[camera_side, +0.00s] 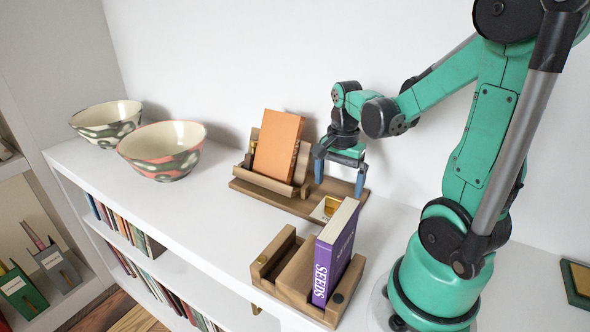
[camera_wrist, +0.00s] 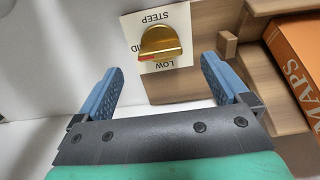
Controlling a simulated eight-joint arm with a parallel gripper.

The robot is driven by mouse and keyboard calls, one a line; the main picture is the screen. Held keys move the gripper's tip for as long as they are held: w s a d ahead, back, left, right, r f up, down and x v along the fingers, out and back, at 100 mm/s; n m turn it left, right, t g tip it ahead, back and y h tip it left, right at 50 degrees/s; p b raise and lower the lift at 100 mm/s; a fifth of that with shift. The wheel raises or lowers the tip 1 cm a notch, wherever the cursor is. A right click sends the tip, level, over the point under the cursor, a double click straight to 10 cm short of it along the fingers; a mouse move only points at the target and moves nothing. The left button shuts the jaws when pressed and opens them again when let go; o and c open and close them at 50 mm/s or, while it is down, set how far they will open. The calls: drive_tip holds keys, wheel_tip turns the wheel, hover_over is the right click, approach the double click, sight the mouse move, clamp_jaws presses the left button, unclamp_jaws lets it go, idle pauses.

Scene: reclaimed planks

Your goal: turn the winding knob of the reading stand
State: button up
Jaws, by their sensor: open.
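The reading stand (camera_side: 232,184) is a wooden stand on a long base, holding an orange book (camera_side: 277,147) that reads MAPS in the wrist view (camera_wrist: 294,70). Its winding knob (camera_wrist: 161,42) is gold, on a pale plate lettered STEEP, MID (partly cut off) and LOW, upside down in the wrist view. A red mark on the knob's lower left lies between MID and LOW. My gripper (camera_side: 339,176) is above the base's right end, fingers down. In the wrist view my gripper (camera_wrist: 160,68) is open and empty, its blue fingers either side of the knob, apart from it.
A second wooden stand (camera_side: 268,262) with a purple SEEDS book (camera_side: 335,250) stands in front, near the shelf edge. Two patterned bowls (camera_side: 163,150) (camera_side: 107,122) are at left. The shelf top is clear between bowls and front stand. A white wall is behind.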

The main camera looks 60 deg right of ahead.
sight(337, 198)
drive_tip(key=shift+f, duration=2.05)
drive_tip(key=c, duration=1.3)
